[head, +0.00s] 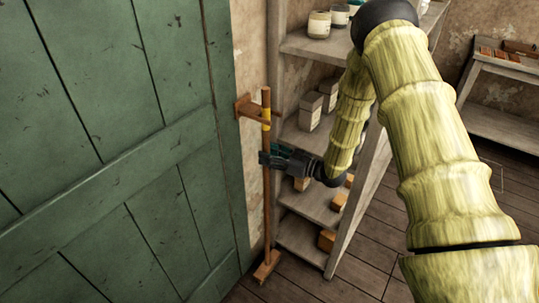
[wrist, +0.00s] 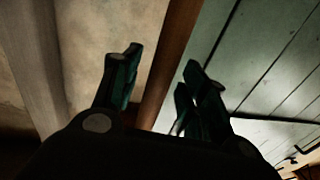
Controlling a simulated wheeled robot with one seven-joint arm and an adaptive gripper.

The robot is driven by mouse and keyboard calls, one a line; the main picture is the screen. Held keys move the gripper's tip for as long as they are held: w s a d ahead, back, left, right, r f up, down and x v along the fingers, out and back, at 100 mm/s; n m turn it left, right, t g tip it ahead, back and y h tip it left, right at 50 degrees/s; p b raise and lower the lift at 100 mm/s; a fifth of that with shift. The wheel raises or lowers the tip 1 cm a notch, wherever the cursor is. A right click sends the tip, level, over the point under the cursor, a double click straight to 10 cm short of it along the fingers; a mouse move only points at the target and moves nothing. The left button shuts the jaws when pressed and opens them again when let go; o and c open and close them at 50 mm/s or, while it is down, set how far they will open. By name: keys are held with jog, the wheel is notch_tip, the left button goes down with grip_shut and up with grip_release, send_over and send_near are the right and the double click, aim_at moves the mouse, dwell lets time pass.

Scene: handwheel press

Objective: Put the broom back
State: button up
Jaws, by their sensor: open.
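The broom (head: 267,205) stands upright against the wall beside the green door. Its handle has a yellow band, and its wooden head is on the floor. The band is level with the wooden wall bracket (head: 245,107), and the handle appears to be at the bracket's outer end; whether it is seated there I cannot tell. My gripper (head: 266,158) is open at the handle, below the bracket. In the wrist view, the broom handle (wrist: 172,60) runs between the spread fingers of my gripper (wrist: 158,82), with no clear grip on it.
The green door (head: 110,150) is close on the left. A wooden shelf unit (head: 310,200) with jars, boxes and blocks stands just right of the broom, close to my arm. A bench (head: 505,120) is at the far right. Plank floor (head: 375,250) is open between them.

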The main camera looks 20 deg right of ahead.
jog(key=b+v, duration=0.3)
jog(key=v, duration=0.9)
jog(key=s+a+f+m+g+h, duration=0.1)
jog(key=s+a+f+m+h, duration=0.2)
jog(key=f, duration=0.4)
jog(key=s+a+f+m+g+h, duration=0.1)
jog(key=s+f+h, duration=0.2)
jog(key=s+f, duration=0.3)
jog(key=s+a+f+m+g+h, duration=0.1)
jog(key=s+a+f+m+h, duration=0.15)
jog(key=f, duration=0.65)
jog(key=s+a+f+m+g+h, duration=0.1)
jog(key=s+f+g, duration=0.1)
jog(key=s, duration=0.7)
jog(key=s+f+m+g+h, duration=0.1)
jog(key=s+f+g+h, duration=0.1)
jog(key=s, duration=0.8)
jog(key=s+a+f+m+g+h, duration=0.1)
jog(key=s+f+g, duration=0.3)
jog(key=s, duration=0.6)
jog(key=shift+a+f+g+h, duration=0.2)
jog(key=shift+a+g+h, duration=0.15)
jog(key=shift+g, duration=0.25)
jog(key=shift+w, duration=0.1)
